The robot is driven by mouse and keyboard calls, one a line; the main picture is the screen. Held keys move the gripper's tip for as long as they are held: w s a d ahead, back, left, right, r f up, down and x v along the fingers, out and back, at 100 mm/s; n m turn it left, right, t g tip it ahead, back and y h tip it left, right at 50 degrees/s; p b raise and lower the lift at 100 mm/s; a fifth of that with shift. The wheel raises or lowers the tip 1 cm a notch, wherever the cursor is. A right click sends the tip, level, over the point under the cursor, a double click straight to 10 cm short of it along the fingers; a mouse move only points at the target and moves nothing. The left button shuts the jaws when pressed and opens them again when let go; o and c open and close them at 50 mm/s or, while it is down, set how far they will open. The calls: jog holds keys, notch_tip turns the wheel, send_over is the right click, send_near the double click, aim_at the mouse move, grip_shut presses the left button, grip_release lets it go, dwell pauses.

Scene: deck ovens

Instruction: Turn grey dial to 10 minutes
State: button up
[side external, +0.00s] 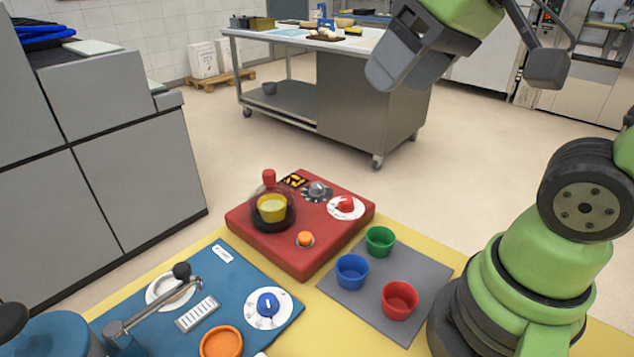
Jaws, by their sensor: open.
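The grey dial (317,190) sits on the back part of a red box (290,252), between a small black display with yellow marks (293,181) and a red knob on a white dial plate (346,206). Its markings are too small to read, so its setting cannot be told. My gripper (385,78) is open and empty at the top of the view. It is high above the red box and well apart from the dial.
The red box also bears a domed pot with a red top (271,207) and an orange button (305,239). Blue (352,272), green (380,241) and red (399,299) cups stand on a grey mat (345,298). A blue panel (240,275) with a blue knob (268,304) lies front left.

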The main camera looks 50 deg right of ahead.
jog(key=w+d+f+n+g, duration=0.1)
jog(key=w+d+n+g, duration=0.1)
jog(key=w, duration=0.4)
jog(key=n+g+h, duration=0.1)
jog(key=n+g, duration=0.3)
jog(key=n, duration=0.5)
send_over(317, 184)
notch_tip(317, 184, down, 17)
notch_tip(317, 184, down, 10)
jog(key=shift+f, duration=0.1)
jog(key=c, duration=0.9)
